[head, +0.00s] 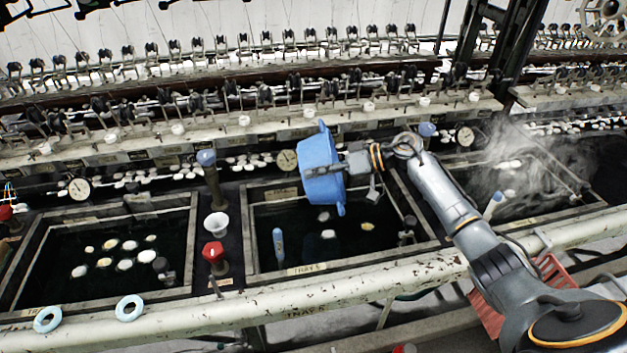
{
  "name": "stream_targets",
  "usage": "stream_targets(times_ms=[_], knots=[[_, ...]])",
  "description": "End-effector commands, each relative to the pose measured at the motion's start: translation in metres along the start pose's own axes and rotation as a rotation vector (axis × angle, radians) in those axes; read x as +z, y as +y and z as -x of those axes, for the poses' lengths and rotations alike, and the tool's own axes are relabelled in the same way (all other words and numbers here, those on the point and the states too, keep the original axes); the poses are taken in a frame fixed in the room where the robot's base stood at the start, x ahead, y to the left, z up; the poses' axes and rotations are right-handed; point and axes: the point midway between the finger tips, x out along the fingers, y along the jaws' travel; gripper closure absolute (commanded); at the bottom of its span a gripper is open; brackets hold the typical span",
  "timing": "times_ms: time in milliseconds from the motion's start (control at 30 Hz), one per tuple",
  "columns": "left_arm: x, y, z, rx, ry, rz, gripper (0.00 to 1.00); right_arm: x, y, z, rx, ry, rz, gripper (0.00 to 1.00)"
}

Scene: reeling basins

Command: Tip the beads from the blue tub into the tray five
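A blue tub (319,150) is held up in the head view, tipped steeply onto its side above the middle basin (340,262). My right gripper (325,172) is at the tub's right side and appears shut on it. The tub's inside is turned out of sight, so I cannot tell whether it holds beads. No falling beads show. The middle basin has dark water with a few pale and yellow oval pieces. My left gripper is not in view.
A left basin (192,250) holds several pale ovals. A red-topped knob (213,252) and white cup (216,224) stand between the basins. Two blue rings (129,308) lie on the front pipe (390,280). Steam rises from the right basin. Reeling machinery lines the back.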

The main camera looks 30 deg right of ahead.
Motion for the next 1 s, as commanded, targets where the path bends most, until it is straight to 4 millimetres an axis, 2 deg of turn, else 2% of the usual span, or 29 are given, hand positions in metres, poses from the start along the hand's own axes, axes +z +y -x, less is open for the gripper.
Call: stream_targets(times_ms=[33,300,1000], knots=[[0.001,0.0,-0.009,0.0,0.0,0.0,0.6,0.002,0.002,-0.001,-0.009,0.012,-0.001,1.0],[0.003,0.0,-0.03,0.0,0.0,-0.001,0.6,0.001,0.001,0.006,-0.049,0.064,-0.006,1.0],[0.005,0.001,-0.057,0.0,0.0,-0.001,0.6,-0.005,0.004,0.061,-0.311,0.407,-0.055,1.0]])
